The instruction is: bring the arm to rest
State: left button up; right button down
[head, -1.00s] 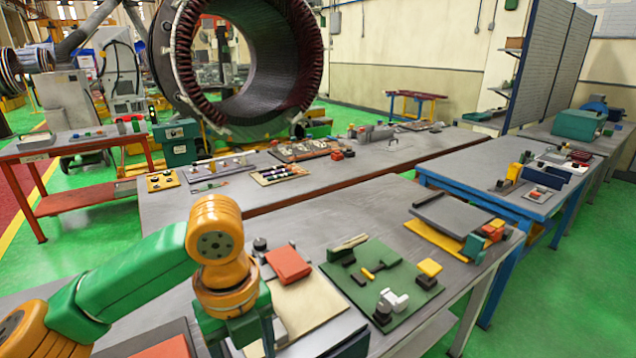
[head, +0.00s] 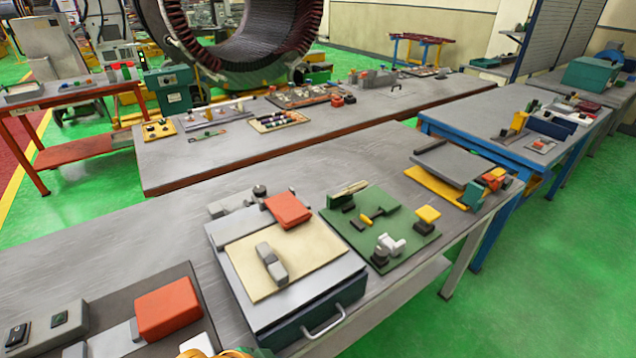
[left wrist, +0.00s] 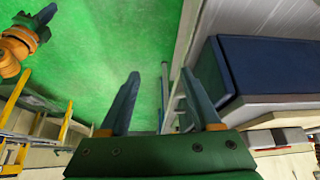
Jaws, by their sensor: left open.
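My left gripper (left wrist: 165,105) shows in the left wrist view with its two fingers spread apart and nothing between them. Beyond the fingers are green floor and a table leg. In the head view only a small orange and white piece of my left arm (head: 215,350) shows at the bottom edge; the gripper itself is out of that view. An orange and yellow part of a robot arm (left wrist: 15,50) stands at the upper left of the left wrist view.
The near workbench (head: 110,235) carries a drawer box (head: 318,318) with a handle, a green board (head: 400,205) with small parts, and a red block (head: 168,308). A blue-framed table (head: 480,118) stands to the right. The green floor (head: 560,250) is clear at the right.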

pick_arm(q)
jog(key=s+a+f+n+y, duration=0.45)
jog(key=s+a+n, duration=0.35)
jog(key=a, duration=0.3)
notch_tip(320, 180, down, 15)
jog(key=g, duration=0.1)
jog(key=s+a+f+g, duration=0.1)
jog(key=s+f, duration=1.2)
jog(key=shift+s+a+m+g+b, duration=0.3)
jog(key=shift+s+a+b, duration=0.05)
jog(key=shift+a+b, duration=0.1)
